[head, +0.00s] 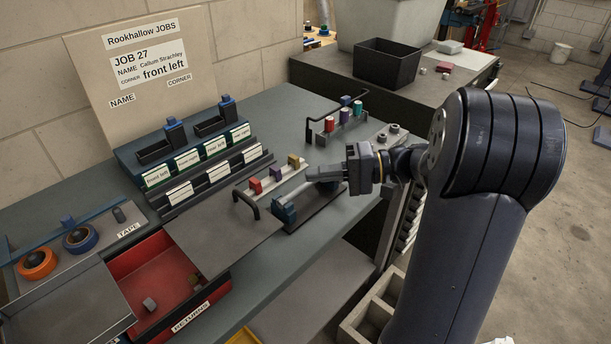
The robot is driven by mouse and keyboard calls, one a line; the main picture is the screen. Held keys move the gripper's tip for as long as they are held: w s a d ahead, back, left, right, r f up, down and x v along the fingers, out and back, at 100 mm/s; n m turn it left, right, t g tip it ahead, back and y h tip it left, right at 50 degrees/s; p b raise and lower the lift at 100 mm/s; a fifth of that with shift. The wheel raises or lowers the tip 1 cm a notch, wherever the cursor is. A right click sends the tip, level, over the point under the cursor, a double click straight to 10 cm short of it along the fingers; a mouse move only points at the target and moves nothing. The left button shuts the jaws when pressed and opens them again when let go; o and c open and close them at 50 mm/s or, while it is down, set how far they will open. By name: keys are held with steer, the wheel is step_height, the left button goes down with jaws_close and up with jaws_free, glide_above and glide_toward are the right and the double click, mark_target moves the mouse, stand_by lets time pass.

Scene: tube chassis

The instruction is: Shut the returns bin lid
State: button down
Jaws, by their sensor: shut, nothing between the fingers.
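The returns bin (133,267) is a red open-topped box with a RETURNS label at the near left of the bench. Its lid looks to be the flat grey panel (212,245) with a dark arched handle (246,204) at its right end. The panel lies to the right of the opening and covers only the bin's right side; most of the red inside shows, with small grey pieces in it. My gripper (325,173) is shut and empty. It points left above the bench, to the right of the handle and clear of it.
A dark blue-ended fixture (285,211) sits below my gripper, close to the handle. Behind are a rail of coloured blocks (273,180) and labelled racks (200,159). Tape rolls (81,238) sit at left. A black open box (387,64) stands at the back.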

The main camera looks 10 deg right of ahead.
mark_target(208, 245)
steer(key=x, duration=0.8)
steer(key=shift+a+p, duration=0.35)
steer(key=shift+s+a+f, duration=0.2)
steer(key=shift+s+a, duration=0.35)
steer(key=shift+a, duration=0.2)
steer(key=shift+s+a+f, duration=0.2)
steer(key=shift+s+a, duration=0.35)
steer(key=shift+a, duration=0.2)
steer(key=s+a+b, duration=0.1)
steer(key=s+a, duration=0.1)
steer(key=a, duration=0.1)
steer(key=s+a+b, duration=0.2)
steer(key=s+a, duration=0.1)
steer(key=a, duration=0.1)
steer(key=s+a+b, duration=0.2)
steer(key=a, duration=0.2)
steer(key=shift+s+a+f, duration=0.1)
steer(key=shift+s+a, duration=0.05)
steer(key=shift+s, duration=0.2)
steer(key=shift+s+a, duration=0.15)
